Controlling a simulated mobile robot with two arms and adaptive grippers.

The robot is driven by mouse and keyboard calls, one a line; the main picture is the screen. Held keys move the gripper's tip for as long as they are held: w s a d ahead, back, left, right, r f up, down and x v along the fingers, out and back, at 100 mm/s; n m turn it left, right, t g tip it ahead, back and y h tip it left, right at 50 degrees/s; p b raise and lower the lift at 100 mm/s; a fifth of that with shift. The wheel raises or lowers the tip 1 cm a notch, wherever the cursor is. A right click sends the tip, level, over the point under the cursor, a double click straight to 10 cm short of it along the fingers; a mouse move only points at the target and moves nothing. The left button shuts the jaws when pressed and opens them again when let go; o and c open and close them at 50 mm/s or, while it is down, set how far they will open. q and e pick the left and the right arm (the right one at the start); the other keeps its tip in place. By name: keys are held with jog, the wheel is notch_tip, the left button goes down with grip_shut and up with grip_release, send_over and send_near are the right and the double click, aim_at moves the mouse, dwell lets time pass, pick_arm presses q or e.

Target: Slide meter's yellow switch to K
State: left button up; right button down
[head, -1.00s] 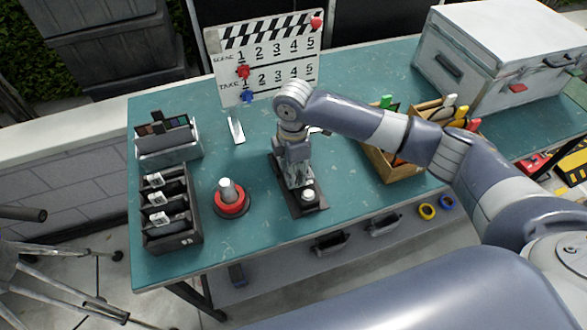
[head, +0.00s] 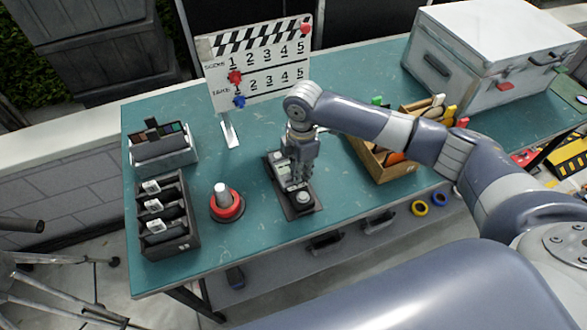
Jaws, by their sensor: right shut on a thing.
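The meter (head: 302,209) is a dark, narrow device lying on the teal table, with a pale panel and a round white knob at its near end. My right gripper (head: 301,178) points down onto the middle of the meter, towards its right side. Its fingers are shut at the meter's surface. The yellow switch and the K mark cannot be made out; the fingers cover that part. My left gripper is out of view.
A red-based button (head: 227,206) and a black compartment tray (head: 167,215) stand left of the meter. A clapperboard (head: 262,75) stands behind. A wooden box (head: 388,172) with coloured-handled items stands to the right, under my arm.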

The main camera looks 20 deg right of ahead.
jog(key=c, duration=1.6)
grip_release()
jog(key=shift+d, duration=0.1)
jog(key=shift+c, duration=0.2)
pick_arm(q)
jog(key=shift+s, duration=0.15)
pick_arm(e)
jog(key=shift+d, duration=0.1)
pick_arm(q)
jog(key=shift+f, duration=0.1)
pick_arm(e)
jog(key=shift+r, duration=0.1)
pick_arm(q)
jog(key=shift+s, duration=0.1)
pick_arm(e)
notch_tip(320, 180, up, 12)
